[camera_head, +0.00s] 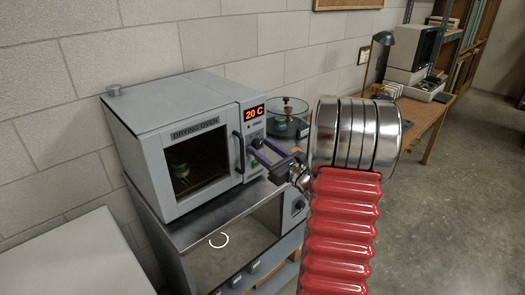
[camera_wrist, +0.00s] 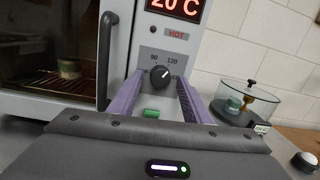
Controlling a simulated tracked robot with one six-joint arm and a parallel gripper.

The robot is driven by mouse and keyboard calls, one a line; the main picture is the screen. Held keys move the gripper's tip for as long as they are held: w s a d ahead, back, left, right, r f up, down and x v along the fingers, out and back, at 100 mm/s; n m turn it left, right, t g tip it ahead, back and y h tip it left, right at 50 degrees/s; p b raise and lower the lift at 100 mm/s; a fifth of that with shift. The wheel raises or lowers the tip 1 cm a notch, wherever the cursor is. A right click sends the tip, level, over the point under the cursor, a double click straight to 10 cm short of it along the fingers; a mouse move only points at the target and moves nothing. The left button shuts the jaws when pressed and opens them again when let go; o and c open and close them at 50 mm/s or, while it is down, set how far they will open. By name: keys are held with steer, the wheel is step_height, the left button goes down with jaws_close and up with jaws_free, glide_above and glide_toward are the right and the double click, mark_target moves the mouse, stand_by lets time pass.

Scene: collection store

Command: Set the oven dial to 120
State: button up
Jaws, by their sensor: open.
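The drying oven (camera_head: 165,150) stands on a steel bench, its door shut, and its red display (camera_head: 254,113) reads 20 C. In the wrist view the black dial (camera_wrist: 160,76) sits on the oven's front panel below the display (camera_wrist: 175,8). The marks 90 and 120 show above the dial; its pale pointer mark seems to point up and right, towards 120. My gripper (camera_wrist: 159,80) is open, its purple fingers on either side of the dial, apart from it in the picture. Contact cannot be told. In the head view my gripper (camera_head: 256,149) is in front of the panel and hides the dial.
The grey door handle (camera_wrist: 106,60) stands out close to the left of my fingers. A green button (camera_wrist: 151,113) is below the dial. To the right, a glass vessel (camera_wrist: 245,100) holds a green item. A desk with a lamp (camera_head: 384,39) is farther back.

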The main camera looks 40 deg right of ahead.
steer(key=shift+s, duration=0.15)
steer(key=s+f, duration=0.1)
steer(key=s, duration=1.2)
steer(key=shift+s+a, duration=0.15)
steer(key=shift+s, duration=0.1)
steer(key=shift+f, duration=0.1)
